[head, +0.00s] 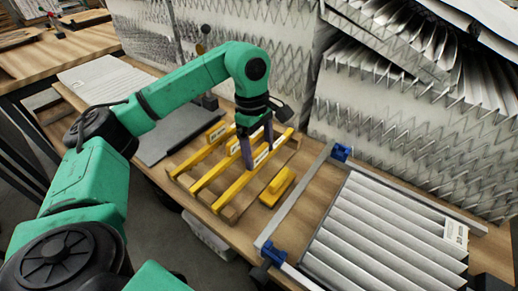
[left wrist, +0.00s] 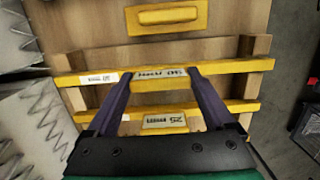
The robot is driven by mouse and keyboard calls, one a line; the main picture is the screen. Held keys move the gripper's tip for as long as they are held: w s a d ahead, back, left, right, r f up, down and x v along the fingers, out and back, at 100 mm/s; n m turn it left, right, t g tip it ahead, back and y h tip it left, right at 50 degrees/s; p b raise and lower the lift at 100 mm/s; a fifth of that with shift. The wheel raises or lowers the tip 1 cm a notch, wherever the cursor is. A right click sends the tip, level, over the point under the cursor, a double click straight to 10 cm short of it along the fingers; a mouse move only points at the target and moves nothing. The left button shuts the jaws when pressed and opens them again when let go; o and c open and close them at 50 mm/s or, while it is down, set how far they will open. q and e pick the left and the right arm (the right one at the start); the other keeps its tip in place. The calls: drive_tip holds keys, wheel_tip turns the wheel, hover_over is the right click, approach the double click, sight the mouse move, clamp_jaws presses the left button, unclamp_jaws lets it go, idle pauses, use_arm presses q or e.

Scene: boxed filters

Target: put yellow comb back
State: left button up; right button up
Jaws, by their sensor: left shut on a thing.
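My left gripper (head: 259,152) is over a wooden rack on the bench, its two dark fingers pointing down. It is shut on the front yellow comb (head: 227,187), with a finger at each side of the comb's label. In the left wrist view the fingertips (left wrist: 158,76) flank that label, and the long comb (left wrist: 230,67) lies across the rack's two wooden rails (left wrist: 76,98). Another yellow comb (head: 196,153) lies behind, roughly parallel. A further labelled yellow piece is partly hidden by the fingers. A shorter yellow block (head: 277,187) lies apart on the bench. My right gripper is out of view.
Tall stacks of pleated filters (head: 395,125) stand behind. A grey flat device (head: 178,132) lies left of the rack. Bare bench shows around the yellow block.

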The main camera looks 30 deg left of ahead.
use_arm(q)
drive_tip(key=shift+f, duration=0.2)
drive_tip(key=o, duration=1.3)
drive_tip(key=shift+r+p, duration=0.55)
drive_tip(key=shift+r, duration=0.2)
drive_tip(key=shift+w+r+b, duration=0.1)
drive_tip(key=shift+r+b, duration=0.2)
drive_tip(key=shift+b, duration=0.05)
drive_tip(key=r, duration=0.3)
drive_tip(key=a+r+p, duration=0.1)
drive_tip(key=r, duration=0.7)
drive_tip(key=shift+a+p, duration=0.2)
drive_tip(key=shift+p, duration=0.15)
drive_tip(key=shift+f, duration=0.1)
